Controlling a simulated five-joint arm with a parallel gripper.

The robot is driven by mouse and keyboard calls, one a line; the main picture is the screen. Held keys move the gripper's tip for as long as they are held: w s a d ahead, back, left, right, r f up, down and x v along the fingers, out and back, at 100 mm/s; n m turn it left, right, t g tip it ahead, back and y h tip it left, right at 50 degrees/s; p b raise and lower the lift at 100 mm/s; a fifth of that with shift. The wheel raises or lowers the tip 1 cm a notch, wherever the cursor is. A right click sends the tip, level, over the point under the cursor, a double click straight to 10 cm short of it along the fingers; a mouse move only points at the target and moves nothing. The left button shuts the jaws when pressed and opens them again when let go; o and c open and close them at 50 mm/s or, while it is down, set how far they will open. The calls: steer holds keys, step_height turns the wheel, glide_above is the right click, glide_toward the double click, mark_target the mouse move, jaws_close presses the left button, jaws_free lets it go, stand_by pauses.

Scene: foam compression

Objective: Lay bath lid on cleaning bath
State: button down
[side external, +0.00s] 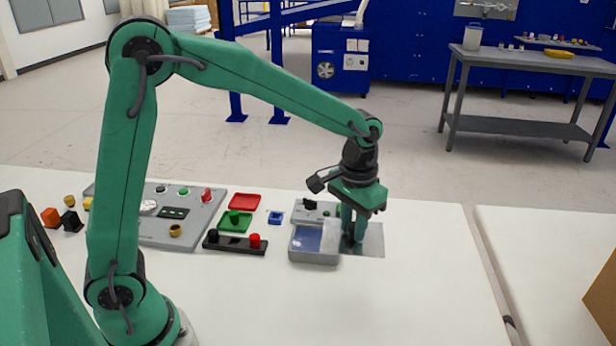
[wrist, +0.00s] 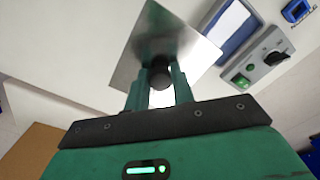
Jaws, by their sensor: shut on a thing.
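The bath lid (wrist: 150,38) is a flat, shiny metal plate with a dark round knob. My gripper (wrist: 160,80) is shut on that knob in the wrist view. In the side view the lid (side external: 374,240) extends right of the cleaning bath, with my gripper (side external: 350,245) above it. The cleaning bath (side external: 314,258) is a grey box with a blue inside, and its left part shows uncovered. In the wrist view the bath (wrist: 238,35) lies beyond the lid's upper right edge, and the lid hides part of it. I cannot tell whether lid and bath touch.
A grey control box (wrist: 262,62) with a green button and black knob stands beside the bath. A red tray (side external: 245,202), a green tray (side external: 234,222), a small blue block (side external: 276,217) and a black rack (side external: 235,244) lie to the left. The table right of the lid is clear.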

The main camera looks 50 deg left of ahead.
mark_target(329, 237)
steer(key=shift+s+a+r, duration=0.35)
steer(key=shift+s+a, duration=0.4)
steer(key=shift+s, duration=0.15)
steer(key=shift+s+a+r, duration=0.3)
steer(key=shift+s+a, duration=0.4)
steer(key=shift+s, duration=0.2)
steer(key=shift+w+a+f, duration=0.8)
steer(key=shift+a+f, duration=0.95)
steer(key=shift+f, duration=0.1)
steer(key=shift+w+a+f, duration=0.85)
steer(key=shift+a+f, duration=0.95)
steer(key=shift+f, duration=0.05)
steer(key=shift+w+a+f, duration=0.8)
steer(key=shift+a+f, duration=0.95)
steer(key=shift+f, duration=0.1)
steer(key=shift+f, duration=0.4)
steer(key=c, duration=1.2)
jaws_free()
step_height(329, 237, up, 13)
steer(key=shift+f, duration=0.1)
